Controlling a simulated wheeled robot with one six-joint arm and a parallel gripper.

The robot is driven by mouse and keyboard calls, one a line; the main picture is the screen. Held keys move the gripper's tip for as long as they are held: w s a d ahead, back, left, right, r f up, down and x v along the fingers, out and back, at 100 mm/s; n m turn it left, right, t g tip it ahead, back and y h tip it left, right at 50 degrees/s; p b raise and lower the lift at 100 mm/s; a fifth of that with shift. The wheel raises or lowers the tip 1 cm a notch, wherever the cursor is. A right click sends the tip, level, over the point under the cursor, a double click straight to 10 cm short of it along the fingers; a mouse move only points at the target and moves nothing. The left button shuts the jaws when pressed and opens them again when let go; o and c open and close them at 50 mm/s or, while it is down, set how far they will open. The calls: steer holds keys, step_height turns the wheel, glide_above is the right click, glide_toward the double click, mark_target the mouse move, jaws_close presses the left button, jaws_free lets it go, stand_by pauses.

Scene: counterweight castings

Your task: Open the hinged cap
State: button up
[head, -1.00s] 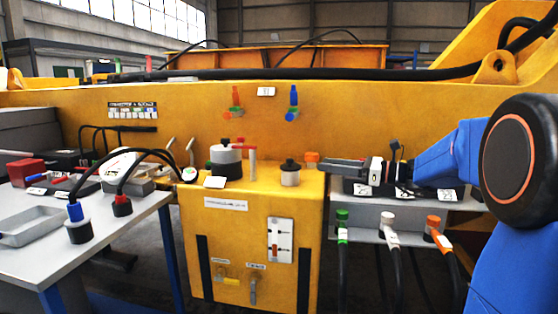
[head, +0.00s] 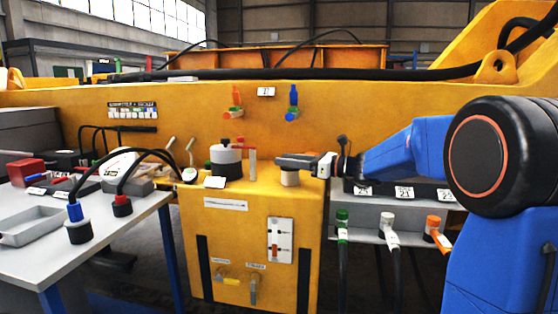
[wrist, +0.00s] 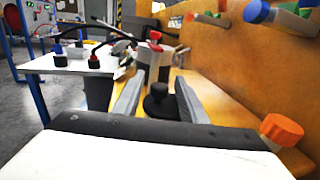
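A small pale cylinder (head: 290,180) stands on top of the yellow block (head: 250,205). Its black knobbed cap shows in the wrist view (wrist: 158,101) but is hidden behind my gripper in the head view. No hinge can be made out on it. My gripper (head: 288,162) is level over the block, at the height of the cylinder's top. In the wrist view my gripper (wrist: 158,98) is open, with one grey finger on each side of the black knob. A gap shows on the left; on the right I cannot tell whether it touches.
An orange cap (wrist: 282,130) is close right of my gripper. Coloured fittings (head: 292,105) stick out of the yellow beam behind.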

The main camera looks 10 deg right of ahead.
steer(key=shift+x, duration=1.7)
jaws_close()
